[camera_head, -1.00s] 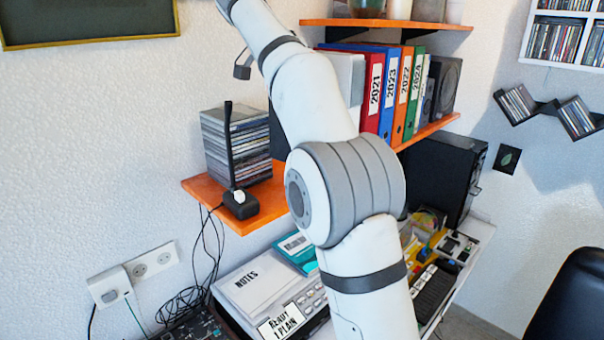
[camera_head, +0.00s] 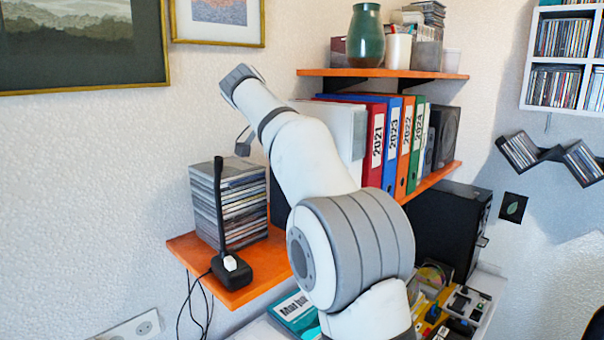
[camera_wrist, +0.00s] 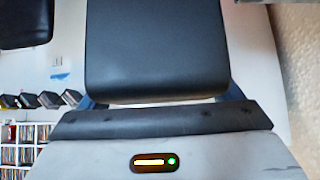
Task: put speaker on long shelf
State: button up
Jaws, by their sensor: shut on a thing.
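In the wrist view my gripper (camera_wrist: 160,112) is shut on a black box-shaped thing with rounded edges, which I take to be the speaker (camera_wrist: 155,50). It fills the upper middle of that view and hides much of what lies beyond. The head view shows my arm but not clearly the gripper or the held speaker. The long orange shelf (camera_head: 190,250) runs along the wall behind my arm. It bears a stack of disc cases (camera_head: 232,205), a black desk microphone (camera_head: 230,268), ring binders (camera_head: 391,145) and a dark speaker-like box (camera_head: 446,135) at its right end.
A higher orange shelf (camera_head: 315,72) holds a green vase (camera_head: 365,35), a white cup (camera_head: 398,51) and boxes. A black computer case (camera_head: 445,230) stands below. Disc racks (camera_head: 565,60) hang at the right. A bare shelf patch lies right of the microphone, partly behind my arm.

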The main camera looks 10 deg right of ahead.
jog(key=shift+s+f, duration=0.15)
jog(key=shift+f, duration=1.6)
jog(key=shift+f, duration=0.2)
jog(key=o, duration=1.8)
jog(key=shift+o, duration=0.2)
